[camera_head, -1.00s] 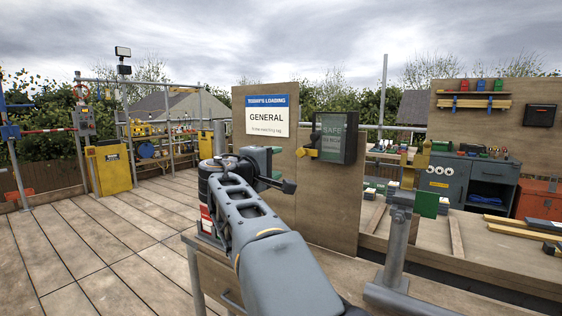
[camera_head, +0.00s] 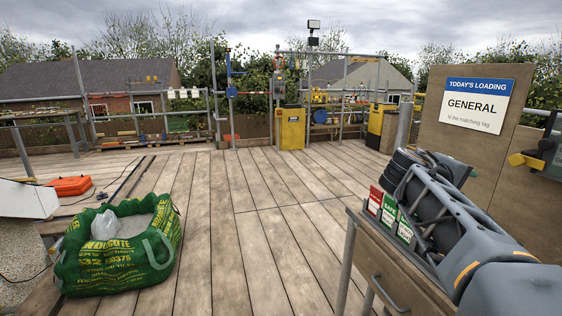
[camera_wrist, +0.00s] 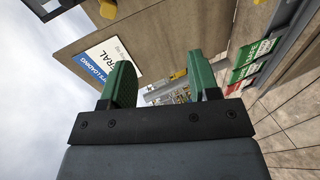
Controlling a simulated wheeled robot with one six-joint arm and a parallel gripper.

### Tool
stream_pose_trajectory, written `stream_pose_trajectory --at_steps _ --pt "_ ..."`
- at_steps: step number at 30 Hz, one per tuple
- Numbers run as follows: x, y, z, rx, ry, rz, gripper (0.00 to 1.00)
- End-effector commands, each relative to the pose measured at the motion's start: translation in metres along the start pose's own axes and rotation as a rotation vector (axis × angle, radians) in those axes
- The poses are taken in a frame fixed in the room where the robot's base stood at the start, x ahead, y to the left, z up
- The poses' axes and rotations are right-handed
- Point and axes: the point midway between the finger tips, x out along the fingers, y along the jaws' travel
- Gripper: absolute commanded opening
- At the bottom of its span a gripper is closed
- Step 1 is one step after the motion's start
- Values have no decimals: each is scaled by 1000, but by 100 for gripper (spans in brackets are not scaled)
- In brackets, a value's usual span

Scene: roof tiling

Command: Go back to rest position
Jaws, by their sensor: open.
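My gripper (camera_wrist: 160,68) shows in the wrist view with its two green fingers spread apart and nothing between them. In the camera_head view my arm reaches up from the lower right corner, over the wooden bench with a drawer; I cannot make out the fingers there. Beyond the fingers in the wrist view is the sign board with its blue and white "GENERAL" label (camera_wrist: 98,62). This sign also shows upright at the right of the camera_head view (camera_head: 476,105).
Red and green tags (camera_head: 389,212) stand at the front of the bench (camera_head: 378,268), close beside my arm. A green bulk bag (camera_head: 118,245) and an orange case (camera_head: 70,186) are at the left. The plank deck (camera_head: 245,215) is clear in the middle.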

Motion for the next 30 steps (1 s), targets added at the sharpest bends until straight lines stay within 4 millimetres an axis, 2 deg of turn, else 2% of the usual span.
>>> stream_pose_trajectory --at_steps 1,5,9,15,18,21,30 --pt "-21 7 -1 25 28 -106 56" --pt "-65 -32 4 108 72 -405 56" --pt "-118 -70 17 200 79 -698 56" --pt "-182 -105 37 312 38 -1005 56" --pt "-202 -115 45 353 13 -1099 56" --pt "-215 -122 50 379 -4 -1157 56" --pt "-217 -123 52 387 -9 -1174 56"
